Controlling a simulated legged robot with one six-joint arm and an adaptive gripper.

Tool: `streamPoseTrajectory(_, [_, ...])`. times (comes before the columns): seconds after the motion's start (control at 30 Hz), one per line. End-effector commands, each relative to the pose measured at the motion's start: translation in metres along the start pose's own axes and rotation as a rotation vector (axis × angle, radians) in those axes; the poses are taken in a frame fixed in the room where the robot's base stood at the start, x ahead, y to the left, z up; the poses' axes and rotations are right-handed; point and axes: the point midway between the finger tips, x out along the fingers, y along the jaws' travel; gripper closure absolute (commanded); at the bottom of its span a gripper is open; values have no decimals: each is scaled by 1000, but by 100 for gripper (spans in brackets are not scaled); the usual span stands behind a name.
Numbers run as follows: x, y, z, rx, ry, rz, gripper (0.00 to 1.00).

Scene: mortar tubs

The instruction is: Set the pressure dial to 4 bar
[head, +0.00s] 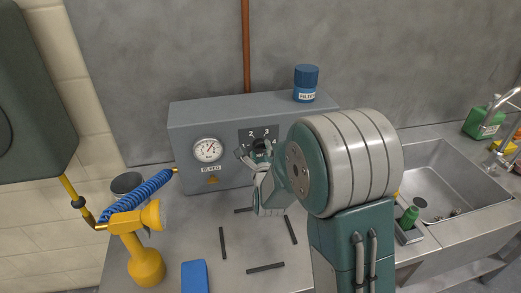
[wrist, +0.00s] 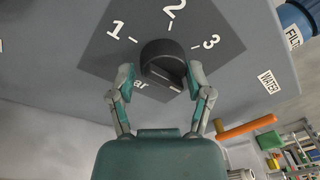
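The pressure dial is a black round knob (wrist: 163,60) on a dark plate (wrist: 100,48) marked 1, 2 and 3, with "ar" of a word showing below. A white mark on the knob points to the lower right, below the 3. No 4 is visible; that side is partly behind a finger. My gripper (wrist: 160,77) is open, its fingers on either side of the knob, with a gap at the left; contact at the right is unclear. In the head view my gripper (head: 259,155) is at the dial plate (head: 246,133) on the grey box (head: 190,115), and hides most of the knob.
A round gauge (head: 207,149) sits left of the dial, above a "BLEED" label (head: 211,169). A blue filter canister (head: 305,85) stands on the box. A yellow sprayer (head: 146,262) and blue coiled hose (head: 147,189) are at left. Dark strips lie on the bench; a sink (head: 450,180) is right.

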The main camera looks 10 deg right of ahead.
Motion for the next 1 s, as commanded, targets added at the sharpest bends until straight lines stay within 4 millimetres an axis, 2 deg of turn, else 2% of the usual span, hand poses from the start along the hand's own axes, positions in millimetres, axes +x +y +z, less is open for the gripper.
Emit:
streamPoseTrajectory(0.47, [-2,-1,1,-1,-2,-2,8])
streamPoseTrajectory(0.57, [-13,0,1,-1,-3,-1,8])
streamPoseTrajectory(0.8, [-54,2,1,-2,-1,0,8])
streamPoseTrajectory(1.0, [-73,3,0,-2,0,1,8])
